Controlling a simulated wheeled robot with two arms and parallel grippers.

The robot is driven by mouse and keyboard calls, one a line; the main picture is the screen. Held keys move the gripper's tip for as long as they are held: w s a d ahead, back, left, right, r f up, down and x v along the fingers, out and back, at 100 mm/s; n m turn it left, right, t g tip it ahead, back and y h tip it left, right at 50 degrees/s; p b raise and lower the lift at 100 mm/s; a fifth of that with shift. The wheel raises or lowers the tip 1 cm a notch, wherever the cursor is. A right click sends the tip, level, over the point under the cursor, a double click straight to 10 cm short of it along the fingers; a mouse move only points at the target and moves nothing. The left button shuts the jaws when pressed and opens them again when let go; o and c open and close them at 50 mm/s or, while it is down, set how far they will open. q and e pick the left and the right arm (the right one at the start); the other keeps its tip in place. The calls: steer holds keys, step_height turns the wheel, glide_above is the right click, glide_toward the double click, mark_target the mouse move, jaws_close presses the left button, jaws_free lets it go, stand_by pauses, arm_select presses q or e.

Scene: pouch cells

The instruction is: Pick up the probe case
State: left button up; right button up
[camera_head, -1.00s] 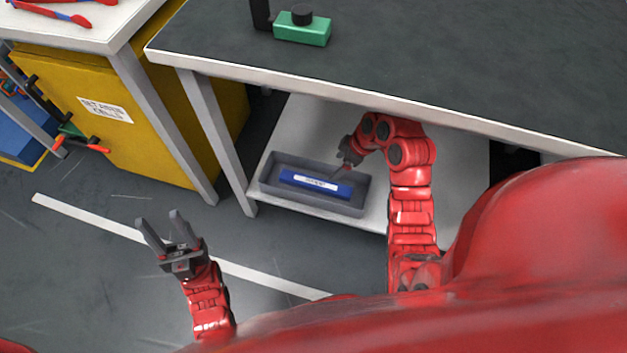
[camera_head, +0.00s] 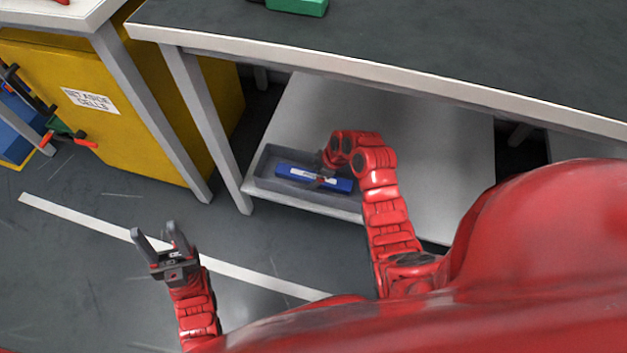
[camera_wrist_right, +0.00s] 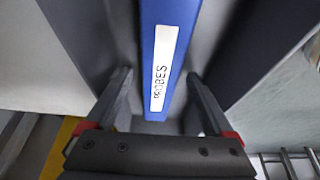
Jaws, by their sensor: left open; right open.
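The probe case is a long blue box (camera_head: 290,172) with a white label, lying in a grey tray (camera_head: 268,184) on the shelf under the dark-topped table. In the right wrist view the case (camera_wrist_right: 176,97) runs lengthwise, and its label reads "PROBES". My right gripper (camera_head: 320,181) is at the tray, over the case. In the right wrist view its fingers (camera_wrist_right: 158,92) are open, one on each side of the near part of the case; I cannot tell whether they touch it. My left gripper (camera_head: 154,236) is open and empty above the floor, left of the tray.
The dark tabletop (camera_head: 400,45) overhangs the shelf (camera_head: 440,140), with a metal leg (camera_head: 205,120) left of the tray. A yellow cabinet (camera_head: 120,140) labelled "SET ASIDE CELLS" stands at the left. A green object (camera_head: 298,5) sits on the tabletop. The shelf right of my right arm is bare.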

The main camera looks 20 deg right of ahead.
steer(key=shift+r, duration=0.1)
jaws_close()
stand_by(0.3)
